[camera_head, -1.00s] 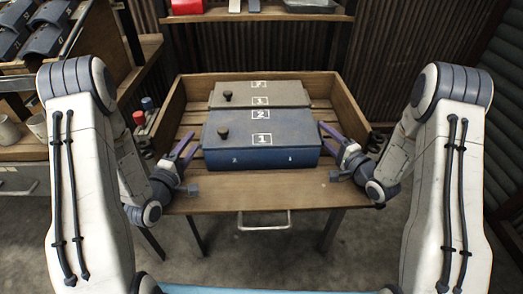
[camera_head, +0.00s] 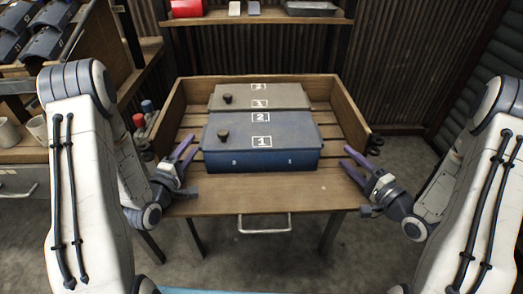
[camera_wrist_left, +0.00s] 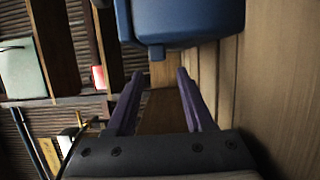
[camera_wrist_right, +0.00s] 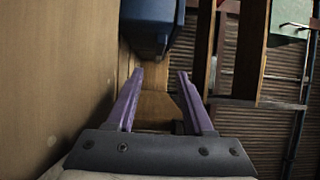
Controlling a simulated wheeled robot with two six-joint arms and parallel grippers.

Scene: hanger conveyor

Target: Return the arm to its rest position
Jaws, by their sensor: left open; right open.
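My left gripper (camera_head: 184,154) is open and empty, just left of the blue box (camera_head: 262,150) and apart from it. My right gripper (camera_head: 352,162) is open and empty, to the right of the blue box with a clear gap. The blue box is marked 1 and 2 and has a dark knob on top. It also shows above the purple fingers in the left wrist view (camera_wrist_left: 186,20) and in the right wrist view (camera_wrist_right: 150,22). A grey box (camera_head: 285,97) with a similar knob sits right behind the blue one.
Both boxes stand in a wooden tray-like bench (camera_head: 340,105) with raised sides and back and an open front. A metal handle (camera_head: 265,229) is below its front edge. A shelf (camera_head: 260,17) stands behind. Cups (camera_head: 38,128) and dark parts are at the left.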

